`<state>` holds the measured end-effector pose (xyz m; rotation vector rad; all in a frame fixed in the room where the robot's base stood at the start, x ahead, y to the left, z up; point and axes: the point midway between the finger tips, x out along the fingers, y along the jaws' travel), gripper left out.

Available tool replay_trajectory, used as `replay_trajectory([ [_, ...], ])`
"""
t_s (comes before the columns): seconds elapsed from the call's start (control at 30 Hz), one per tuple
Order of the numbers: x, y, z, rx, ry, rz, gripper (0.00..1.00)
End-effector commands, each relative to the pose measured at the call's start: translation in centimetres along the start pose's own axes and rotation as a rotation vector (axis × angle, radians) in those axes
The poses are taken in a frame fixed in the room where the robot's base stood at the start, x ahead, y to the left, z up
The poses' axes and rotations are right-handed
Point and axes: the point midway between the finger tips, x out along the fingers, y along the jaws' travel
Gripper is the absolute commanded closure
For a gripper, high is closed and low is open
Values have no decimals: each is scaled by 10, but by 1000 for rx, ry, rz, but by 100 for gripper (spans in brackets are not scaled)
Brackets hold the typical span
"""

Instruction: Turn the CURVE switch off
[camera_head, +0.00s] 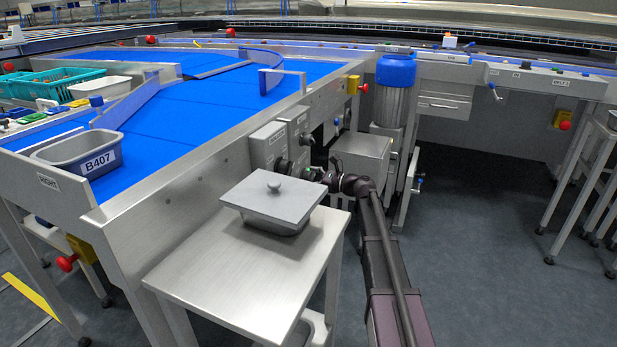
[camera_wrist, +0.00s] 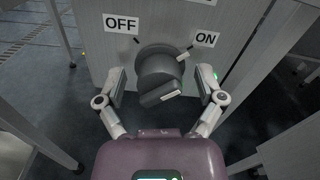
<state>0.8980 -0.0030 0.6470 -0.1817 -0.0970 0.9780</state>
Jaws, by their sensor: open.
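In the wrist view a dark round knob (camera_wrist: 160,72) sits on a grey panel, between an OFF label (camera_wrist: 121,23) at upper left and an ON label (camera_wrist: 206,39) at upper right. A pale mark on the knob points toward ON. The name CURVE is not readable here. My gripper (camera_wrist: 162,78) is open, with one finger on each side of the knob; I cannot tell whether either finger touches it. In the head view my gripper (camera_head: 312,173) is at the grey control boxes (camera_head: 268,146) on the conveyor's side, partly hiding the knob.
A lidded grey container (camera_head: 273,204) stands on a metal side table (camera_head: 215,270) just left of my arm. A blue-topped cylinder (camera_head: 395,72) and a metal box (camera_head: 362,160) stand behind my gripper. The floor (camera_head: 500,240) to the right is clear.

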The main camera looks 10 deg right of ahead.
Motion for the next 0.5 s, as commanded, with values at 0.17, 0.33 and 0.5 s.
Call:
replay_trajectory([
  [0.17,0,0,0,0,0,0,51],
  [0.33,0,0,0,0,0,0,95],
  [0.5,0,0,0,-2,0,0,95],
])
